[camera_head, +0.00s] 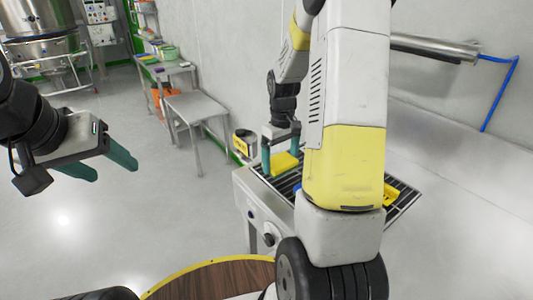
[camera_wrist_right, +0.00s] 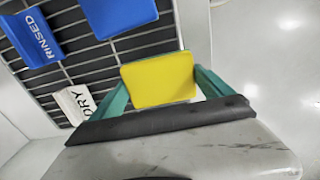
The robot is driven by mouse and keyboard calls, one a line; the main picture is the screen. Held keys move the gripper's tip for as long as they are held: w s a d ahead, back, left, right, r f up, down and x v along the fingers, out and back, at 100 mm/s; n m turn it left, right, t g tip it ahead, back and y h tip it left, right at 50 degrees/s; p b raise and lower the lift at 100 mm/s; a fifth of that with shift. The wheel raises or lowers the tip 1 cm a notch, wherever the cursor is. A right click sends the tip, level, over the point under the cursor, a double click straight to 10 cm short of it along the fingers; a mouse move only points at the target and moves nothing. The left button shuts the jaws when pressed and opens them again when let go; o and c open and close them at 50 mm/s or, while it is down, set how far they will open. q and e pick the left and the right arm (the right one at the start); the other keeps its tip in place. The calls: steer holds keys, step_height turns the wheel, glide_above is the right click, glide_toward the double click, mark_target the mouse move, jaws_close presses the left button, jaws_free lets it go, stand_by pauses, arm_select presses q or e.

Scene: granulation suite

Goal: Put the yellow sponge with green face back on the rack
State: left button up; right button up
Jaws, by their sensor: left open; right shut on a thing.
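The yellow sponge (camera_head: 284,163) is between the fingers of my right gripper (camera_head: 281,150), at the near-left part of the rack (camera_head: 408,204) in the head view. In the right wrist view the sponge (camera_wrist_right: 158,80) shows its yellow face between the two green fingers of the gripper (camera_wrist_right: 165,88). Its green face is hidden. The dark-barred rack (camera_wrist_right: 75,68) lies beyond it in that view; I cannot tell whether the sponge touches the bars. My left gripper (camera_head: 112,168) is open and empty over the floor at the left.
In the wrist view, the rack bears a blue block (camera_wrist_right: 118,14), a blue "RINSED" sign (camera_wrist_right: 31,38) and a white, partly hidden sign (camera_wrist_right: 82,102) reading "RY". A yellow item (camera_head: 390,195) lies at the rack's right. A round wooden tabletop (camera_head: 215,282) is in front. Wall stands behind.

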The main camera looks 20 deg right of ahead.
mark_target(281, 155)
steer(key=shift+w+d+f, duration=0.1)
steer(key=shift+w+d, duration=0.2)
steer(key=shift+w, duration=0.45)
steer(key=shift+w+d+f, duration=0.1)
steer(key=shift+w+d, duration=0.15)
steer(key=shift+w, duration=0.45)
steer(key=shift+f, duration=1.7)
steer(key=shift+s+f, duration=0.1)
steer(key=shift+f, duration=0.05)
steer(key=o, duration=1.1)
steer(key=shift+c, duration=0.2)
